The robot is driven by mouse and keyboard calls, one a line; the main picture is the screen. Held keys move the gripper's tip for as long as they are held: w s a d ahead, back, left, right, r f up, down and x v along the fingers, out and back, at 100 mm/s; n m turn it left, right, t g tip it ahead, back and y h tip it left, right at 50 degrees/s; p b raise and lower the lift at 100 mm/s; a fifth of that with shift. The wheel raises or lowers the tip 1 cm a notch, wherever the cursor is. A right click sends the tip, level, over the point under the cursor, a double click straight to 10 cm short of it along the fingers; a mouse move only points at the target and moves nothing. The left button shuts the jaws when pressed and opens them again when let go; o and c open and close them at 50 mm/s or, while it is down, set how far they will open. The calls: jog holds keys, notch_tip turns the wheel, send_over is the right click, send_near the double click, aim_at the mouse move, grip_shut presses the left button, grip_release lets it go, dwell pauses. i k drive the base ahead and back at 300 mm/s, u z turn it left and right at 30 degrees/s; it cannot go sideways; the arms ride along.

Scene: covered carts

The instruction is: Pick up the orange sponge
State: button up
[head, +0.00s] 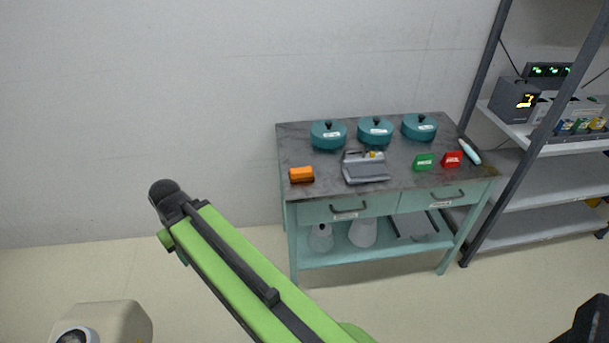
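The orange sponge (301,174) is a small block near the left front of the grey top of the teal cart (330,187). It lies left of a grey scale-like device (366,173), with a small gap between them. My green arm link slants across the lower middle of the view, in front of and below the cart. I cannot make out my gripper or its fingers in this view. Nothing is seen touching the sponge.
Three teal lidded pots (375,131) stand along the cart's back. A green box (424,162), a red box (452,159) and a pale blue bottle-like item (469,152) lie at the right. A metal shelf (560,190) stands right of the cart.

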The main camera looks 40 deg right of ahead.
aim_at(299, 174)
jog(key=u, duration=0.05)
jog(key=i, duration=0.9)
jog(key=z, duration=0.05)
